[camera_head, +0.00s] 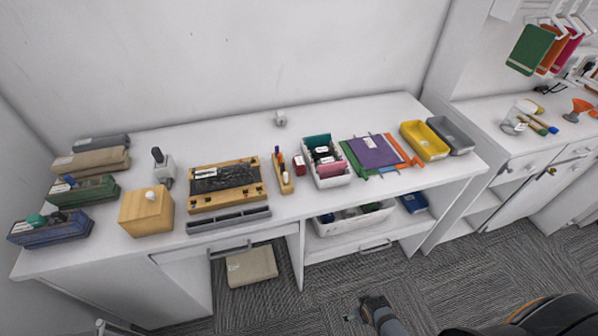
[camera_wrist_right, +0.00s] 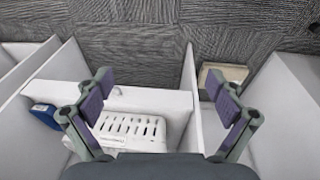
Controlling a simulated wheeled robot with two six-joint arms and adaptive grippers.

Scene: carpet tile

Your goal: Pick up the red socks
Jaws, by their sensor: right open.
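I cannot make out red socks for certain in either view. A white basket (camera_head: 320,182) on the desk holds teal, pink and dark folded items with white labels. Another white basket (camera_head: 350,228) stands on the shelf below with grey, green and white contents partly hidden; its slotted side shows in the right wrist view (camera_wrist_right: 130,132). My right gripper (camera_wrist_right: 158,80) is open and empty, its fingers spread in front of that shelf area. In the head view it is low, in front of the desk (camera_head: 364,306). My left gripper is not in view.
The white desk (camera_head: 130,255) carries a wooden box (camera_head: 146,210), a wooden tray (camera_head: 227,186), a small red box (camera_head: 299,164), a purple folder (camera_head: 373,151) and a yellow bin (camera_head: 425,140). A blue item (camera_head: 414,203) lies on the shelf.

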